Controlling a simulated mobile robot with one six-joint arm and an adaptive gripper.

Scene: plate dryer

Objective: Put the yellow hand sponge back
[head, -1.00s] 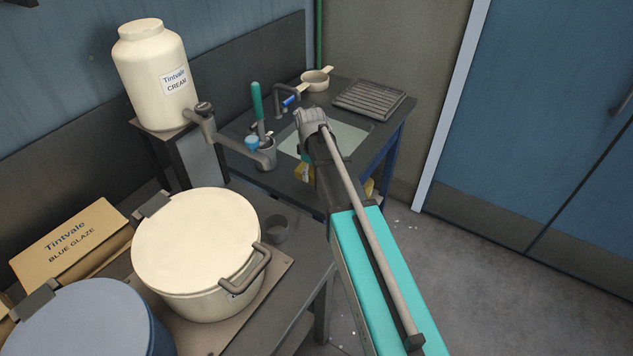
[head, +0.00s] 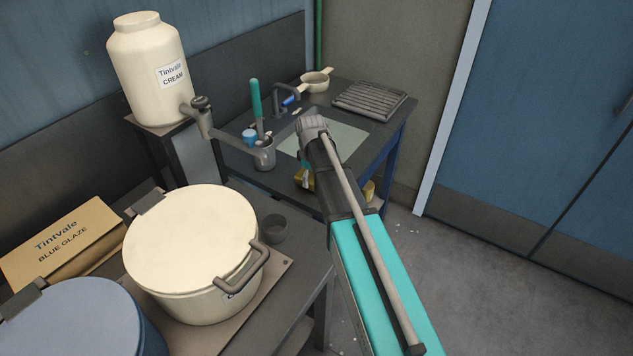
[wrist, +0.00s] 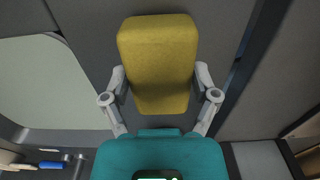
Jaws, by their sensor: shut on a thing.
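The yellow hand sponge (wrist: 157,48) is a rounded block standing out between the fingers in the wrist view. My gripper (wrist: 160,88) is shut on it, one grey finger on each side. Dark grey worktop lies behind the sponge, with the pale sink basin (wrist: 42,85) to its left. In the head view a small part of the sponge (head: 304,180) shows left of my arm, by the sink bench's front edge. My arm hides most of the gripper there. I cannot tell the sponge's height above the bench.
The sink bench (head: 290,183) carries a tool cup (head: 264,155), a tap (head: 287,96), a white pan (head: 315,81) and a ribbed rack (head: 370,101). Another yellow thing (head: 369,190) shows partly, right of my arm. A large cream pot (head: 190,240) stands at front left.

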